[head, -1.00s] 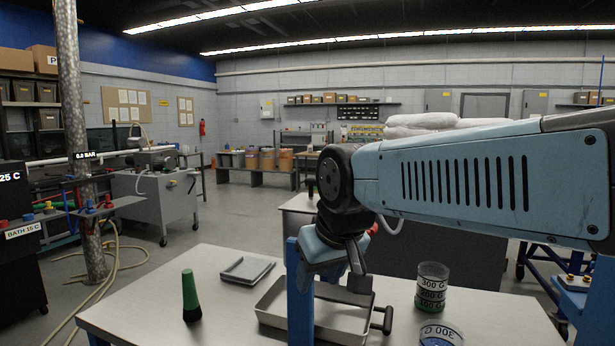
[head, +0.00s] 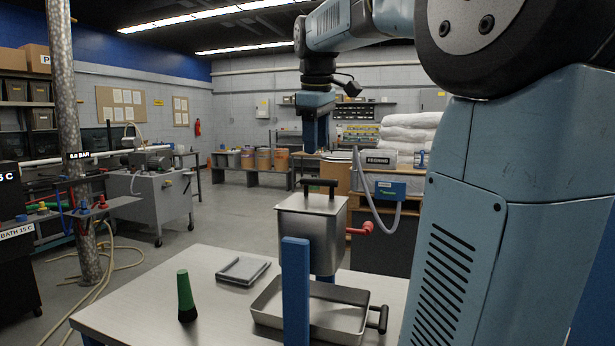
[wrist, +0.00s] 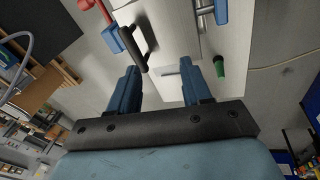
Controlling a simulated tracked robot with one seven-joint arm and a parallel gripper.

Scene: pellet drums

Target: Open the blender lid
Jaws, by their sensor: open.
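The blender is a grey metal box-shaped hopper (head: 310,236) in the head view, behind the blue post. Its flat lid (head: 335,204) lies shut on top and carries a black bar handle (head: 320,184). A red lever (head: 362,229) sticks out on its right side. My gripper (head: 316,150) is above the lid handle, pointing down, apart from it. In the wrist view my gripper (wrist: 160,68) has its two blue fingers spread with nothing between them. The black handle (wrist: 138,48) shows beyond the left finger, to the left of the gap.
A blue post (head: 296,290) stands in front of the hopper. A metal tray (head: 335,314) with a black handle lies below it. A green cone-shaped object (head: 186,297) and a small flat grey tray (head: 243,270) are to the left. The table's left front is clear.

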